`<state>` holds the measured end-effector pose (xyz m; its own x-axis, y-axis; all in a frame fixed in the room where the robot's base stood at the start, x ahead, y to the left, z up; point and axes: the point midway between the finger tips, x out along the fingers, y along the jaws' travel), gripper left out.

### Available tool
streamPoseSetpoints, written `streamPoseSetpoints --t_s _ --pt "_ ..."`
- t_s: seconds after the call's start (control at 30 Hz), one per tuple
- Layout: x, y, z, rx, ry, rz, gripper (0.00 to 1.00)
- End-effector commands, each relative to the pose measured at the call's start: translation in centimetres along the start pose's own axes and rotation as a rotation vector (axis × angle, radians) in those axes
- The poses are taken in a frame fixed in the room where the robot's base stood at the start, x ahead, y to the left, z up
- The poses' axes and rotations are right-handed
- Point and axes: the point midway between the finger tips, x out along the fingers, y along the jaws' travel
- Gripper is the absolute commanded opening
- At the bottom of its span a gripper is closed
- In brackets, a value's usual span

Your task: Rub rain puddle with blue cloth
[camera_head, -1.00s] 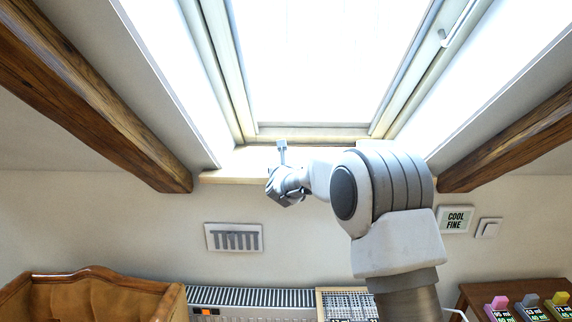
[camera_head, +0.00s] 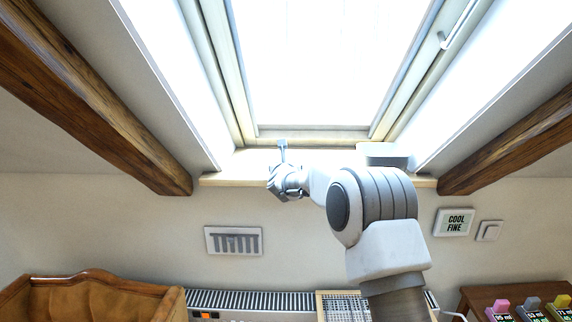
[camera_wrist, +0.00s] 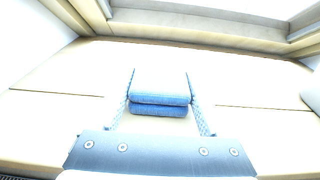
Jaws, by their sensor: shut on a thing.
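The blue cloth (camera_wrist: 160,98) is a folded pad between the two fingers of my gripper (camera_wrist: 160,80) in the wrist view. Its upper face is washed out by glare. My gripper is shut on it, over the pale window sill (camera_wrist: 60,82). In the head view my gripper (camera_head: 283,152) is at the sill, below the bright skylight. I cannot tell whether the cloth touches the sill. No rain puddle can be made out; glare bleaches the sill surface.
A pale grey box-like thing (camera_head: 385,155) stands on the sill at the right. The skylight frame (camera_head: 310,134) borders the sill at the back. Wooden beams (camera_head: 100,110) slope down at both sides. A radiator (camera_head: 250,300) is below.

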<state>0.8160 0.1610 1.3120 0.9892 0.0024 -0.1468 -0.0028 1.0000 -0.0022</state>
Motion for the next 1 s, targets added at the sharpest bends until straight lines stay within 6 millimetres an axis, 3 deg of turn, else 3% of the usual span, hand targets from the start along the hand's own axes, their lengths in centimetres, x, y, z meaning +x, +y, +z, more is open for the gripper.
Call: streamPoseSetpoints --t_s 0.33,0.8,1.0 --pt "0.0 0.0 -0.4 0.001 0.004 0.001 0.25" --pt "-3.4 0.0 -1.0 0.001 0.004 0.001 0.25" --pt "-3.9 0.0 -0.8 0.000 0.005 0.002 0.25"
